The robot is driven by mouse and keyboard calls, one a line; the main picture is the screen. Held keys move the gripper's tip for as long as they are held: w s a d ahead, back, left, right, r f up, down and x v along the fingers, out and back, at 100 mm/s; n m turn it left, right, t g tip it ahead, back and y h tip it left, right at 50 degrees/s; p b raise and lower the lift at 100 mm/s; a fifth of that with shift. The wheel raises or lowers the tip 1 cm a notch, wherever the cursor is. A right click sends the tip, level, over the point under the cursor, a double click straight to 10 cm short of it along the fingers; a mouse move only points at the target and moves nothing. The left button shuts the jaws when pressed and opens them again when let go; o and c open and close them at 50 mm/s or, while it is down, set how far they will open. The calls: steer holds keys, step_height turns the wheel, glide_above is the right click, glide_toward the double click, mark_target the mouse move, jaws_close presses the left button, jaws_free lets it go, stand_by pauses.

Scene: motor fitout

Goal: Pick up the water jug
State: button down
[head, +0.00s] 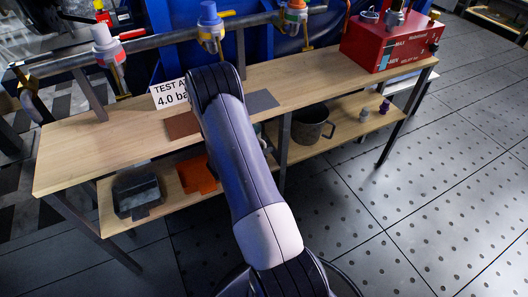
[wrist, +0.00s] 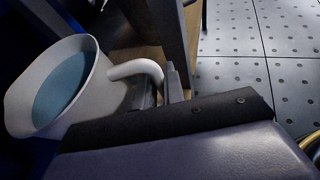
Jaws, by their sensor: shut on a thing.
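The water jug (wrist: 108,95) is at the left of the wrist view, pale grey-white with blue water inside. Its curved handle (wrist: 135,69) points toward my gripper (wrist: 163,90). The gripper is shut on the handle, and the dark wrist body hides the lower part of the grip. In the head view my arm covers the gripper, and I cannot make out the held jug there. I cannot tell whether the jug touches a surface.
A wooden bench (head: 75,150) has a lower shelf with a grey pot (head: 309,127), an orange part (head: 197,176) and a dark box (head: 137,190). A pipe with valves (head: 160,40) runs along the back. A red case (head: 385,45) stands right. The right floor is clear.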

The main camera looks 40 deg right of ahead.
steer(key=s+a, duration=0.4)
steer(key=s, duration=1.3)
steer(key=shift+s+f, duration=0.1)
steer(key=shift+s, duration=0.05)
